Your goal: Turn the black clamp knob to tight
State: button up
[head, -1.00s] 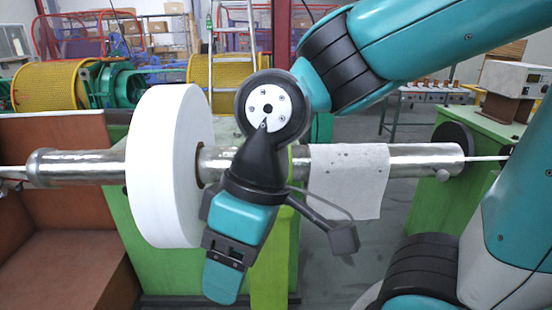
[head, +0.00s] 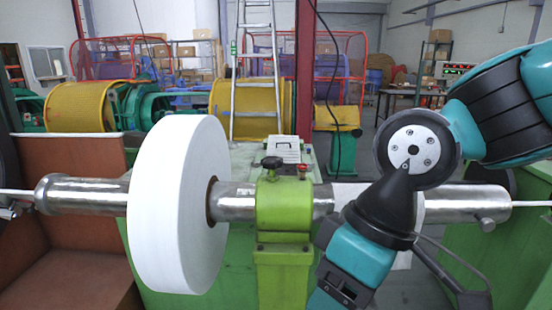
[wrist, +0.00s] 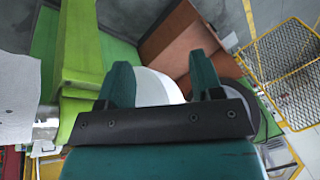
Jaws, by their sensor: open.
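The black clamp knob (head: 271,163) sits on top of the green clamp block (head: 284,205), which closes around the steel tube (head: 324,200). A small red knob (head: 303,168) stands beside it on the right. I cannot tell from its look how tight the black knob is. My gripper (wrist: 160,74) is open and empty in the wrist view, its two teal fingers apart. In the head view my wrist hangs below and right of the clamp, and the gripper is cut off by the bottom edge. I cannot make out the knob in the wrist view.
A large white roll (head: 165,205) sits around the tube left of the clamp. A pale sheet on the tube's right part is partly hidden behind my arm. A green frame (wrist: 76,60) and yellow mesh guard (wrist: 285,60) show in the wrist view. Space above the knob looks clear.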

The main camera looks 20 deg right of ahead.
aim_at(271, 163)
jog(key=z, duration=0.2)
jog(key=i, duration=0.75)
jog(key=z, duration=0.6)
